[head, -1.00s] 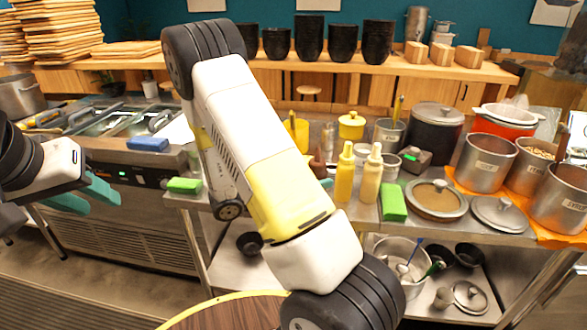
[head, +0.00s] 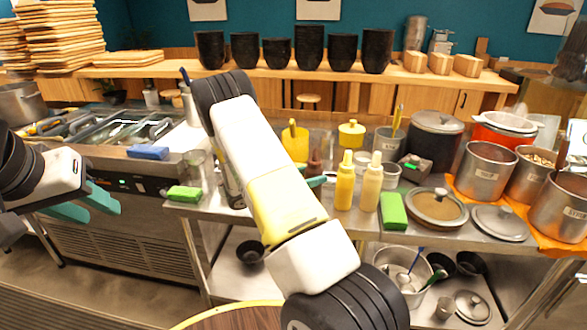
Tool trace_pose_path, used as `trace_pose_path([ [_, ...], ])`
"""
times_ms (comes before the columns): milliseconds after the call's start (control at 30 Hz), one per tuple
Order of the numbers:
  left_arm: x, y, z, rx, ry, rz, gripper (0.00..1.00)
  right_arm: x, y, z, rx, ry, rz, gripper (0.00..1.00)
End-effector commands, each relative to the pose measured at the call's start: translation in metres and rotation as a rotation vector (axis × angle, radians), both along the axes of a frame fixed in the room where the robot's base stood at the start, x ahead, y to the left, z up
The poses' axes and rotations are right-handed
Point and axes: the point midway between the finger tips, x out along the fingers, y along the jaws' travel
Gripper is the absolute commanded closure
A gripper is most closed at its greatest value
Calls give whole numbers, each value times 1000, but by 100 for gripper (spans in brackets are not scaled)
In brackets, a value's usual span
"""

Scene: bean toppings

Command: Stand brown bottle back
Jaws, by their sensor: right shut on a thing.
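The brown bottle (head: 314,165) stands about upright on the metal counter, left of a yellow bottle (head: 345,182) and a tan bottle (head: 370,185). Its lower part is largely hidden by my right arm. A teal finger of my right gripper (head: 317,181) shows at the bottle, and the gripper is shut on it. The rest of that gripper is hidden behind my arm. I cannot tell whether the bottle's base touches the counter. My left gripper (head: 104,211) is open and empty at the far left, well away from the bottles.
Green sponges (head: 393,211) lie on the counter right of the bottles and at its left end. A lidded pan (head: 436,207) and several metal pots (head: 486,170) crowd the right. A yellow pot (head: 351,134) and a metal canister (head: 389,143) stand behind.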

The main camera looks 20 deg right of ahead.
Motion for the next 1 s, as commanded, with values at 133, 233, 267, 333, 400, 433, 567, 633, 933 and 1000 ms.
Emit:
trace_pose_path([
  [133,0,0,0,0,0,0,64,0,0,1,-1,-2,0,60],
  [233,0,0,0,0,0,0,64,0,0,0,-1,-1,0,60],
  [267,0,0,0,0,0,0,64,0,0,-1,-1,-1,0,60],
  [333,0,0,0,0,0,0,64,0,0,-2,0,-1,0,44],
  [400,0,0,0,0,0,0,64,0,0,-2,0,-1,0,31],
  [433,0,0,0,0,0,0,64,0,0,-2,0,-1,0,26],
  [567,0,0,0,0,0,0,64,0,0,-2,0,-1,0,26],
  [633,0,0,0,0,0,0,64,0,0,-2,0,-1,0,26],
  [933,0,0,0,0,0,0,64,0,17,1,1,-2,3,26],
  [1000,0,0,0,0,0,0,64,0,31,1,1,-2,4,26],
])
